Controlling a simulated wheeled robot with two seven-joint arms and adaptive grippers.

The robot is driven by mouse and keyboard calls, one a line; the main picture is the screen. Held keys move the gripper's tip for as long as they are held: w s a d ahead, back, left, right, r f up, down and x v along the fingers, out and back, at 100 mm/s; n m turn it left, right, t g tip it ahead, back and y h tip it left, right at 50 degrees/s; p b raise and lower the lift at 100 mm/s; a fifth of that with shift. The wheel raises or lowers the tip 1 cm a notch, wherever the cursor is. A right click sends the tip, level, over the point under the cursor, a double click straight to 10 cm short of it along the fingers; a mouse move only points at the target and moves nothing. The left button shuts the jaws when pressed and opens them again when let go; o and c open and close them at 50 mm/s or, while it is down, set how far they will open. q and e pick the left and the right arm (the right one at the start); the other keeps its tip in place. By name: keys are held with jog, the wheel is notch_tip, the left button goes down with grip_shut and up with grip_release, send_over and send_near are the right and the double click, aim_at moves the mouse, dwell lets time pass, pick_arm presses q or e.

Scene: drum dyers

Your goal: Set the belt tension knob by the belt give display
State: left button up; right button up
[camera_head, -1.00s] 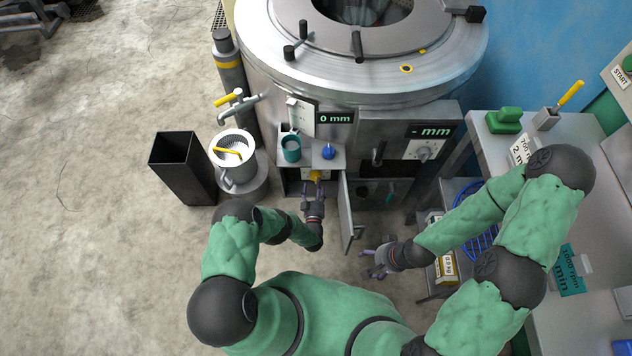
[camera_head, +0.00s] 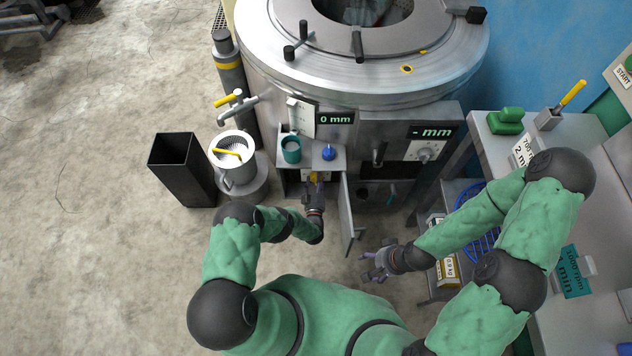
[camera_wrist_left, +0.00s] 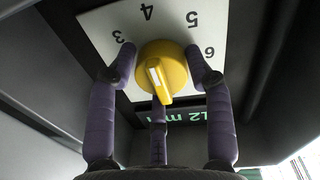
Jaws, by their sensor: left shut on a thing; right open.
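The yellow belt tension knob (camera_wrist_left: 162,68) sits on a white dial plate (camera_wrist_left: 110,27) inside the open compartment; the numbers 3, 4, 5 and 6 show upside down. A white mark runs along the knob's grip; I cannot tell exactly which number it points to. My left gripper (camera_wrist_left: 160,85) is shut on the knob, its purple fingers around it. A green-lit display (camera_wrist_left: 185,116) by the plate is upside down and partly hidden by fingers; its full reading is unclear. In the head view, the knob (camera_head: 314,176) is partly hidden by my left gripper (camera_head: 314,188). My right gripper (camera_head: 373,265) is open and empty.
The compartment's door (camera_head: 346,217) stands open just right of my left gripper. Above, a display (camera_head: 335,118) reads 0 mm; another (camera_head: 430,132) shows a dash and mm. A teal cup (camera_head: 291,150) and a blue knob (camera_head: 328,152) are on the ledge above.

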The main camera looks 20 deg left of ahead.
pick_arm(q)
jog(key=shift+s+f, duration=0.15)
jog(key=shift+f, duration=0.1)
dwell(0.5)
jog(key=shift+a+m, duration=0.1)
jog(key=shift+m, duration=0.4)
jog(key=m, duration=0.2)
jog(key=shift+m, duration=0.3)
jog(key=m, duration=0.4)
jog(key=shift+s+a+m+g, duration=0.1)
jog(key=shift+a+m+g, duration=0.05)
jog(key=shift+m+g, duration=0.25)
jog(key=o, duration=1.1)
jog(key=shift+a, duration=0.1)
jog(key=shift+r, duration=0.1)
